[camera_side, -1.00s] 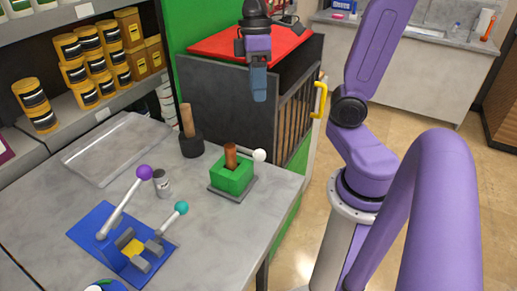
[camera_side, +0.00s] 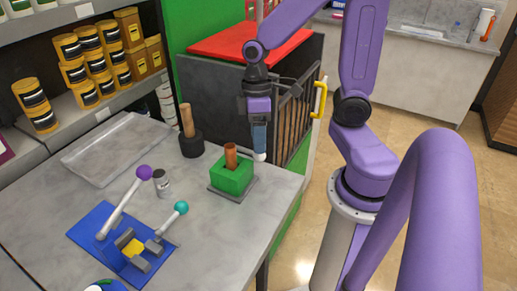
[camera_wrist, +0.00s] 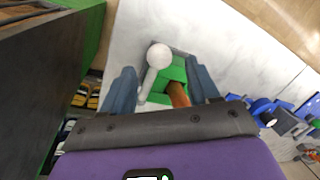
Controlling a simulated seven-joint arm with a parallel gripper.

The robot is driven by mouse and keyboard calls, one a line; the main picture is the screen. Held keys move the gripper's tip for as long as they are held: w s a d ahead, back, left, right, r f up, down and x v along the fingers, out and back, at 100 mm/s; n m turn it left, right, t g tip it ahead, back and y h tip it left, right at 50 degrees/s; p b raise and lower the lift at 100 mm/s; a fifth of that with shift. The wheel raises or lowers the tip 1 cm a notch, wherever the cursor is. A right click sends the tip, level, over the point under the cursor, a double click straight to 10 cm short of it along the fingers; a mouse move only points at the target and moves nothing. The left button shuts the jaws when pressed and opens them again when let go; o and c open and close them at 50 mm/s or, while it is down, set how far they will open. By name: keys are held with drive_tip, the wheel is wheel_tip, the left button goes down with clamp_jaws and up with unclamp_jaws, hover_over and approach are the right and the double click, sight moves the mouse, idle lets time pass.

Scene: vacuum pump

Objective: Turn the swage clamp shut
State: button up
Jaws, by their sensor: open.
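The green clamp block (camera_side: 232,180) stands on a grey plate near the table's right edge, with a copper tube (camera_side: 230,156) upright in it. Its lever ends in a white ball (camera_side: 260,157). My gripper (camera_side: 259,150) is open and points down, its fingertips at or just above the ball in the side view. In the wrist view the white ball (camera_wrist: 159,55), the pale lever and part of the green block (camera_wrist: 176,70) show between the open fingers (camera_wrist: 162,92). The side view does not settle whether a finger touches the lever.
A blue fixture (camera_side: 115,250) with purple-knobbed and teal-knobbed levers is at the front left. A black holder (camera_side: 191,145) with a wooden handle and a small grey canister (camera_side: 161,185) stand nearby. A dark cabinet (camera_side: 220,85) with a red top is close behind the clamp.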

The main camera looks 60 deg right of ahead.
sight(249, 152)
drive_tip(key=shift+s+a+f, duration=0.15)
drive_tip(key=shift+f, duration=0.8)
drive_tip(key=shift+s+a+f, duration=0.1)
drive_tip(key=shift+a+f, duration=0.05)
drive_tip(key=shift+f, duration=0.8)
clamp_jaws()
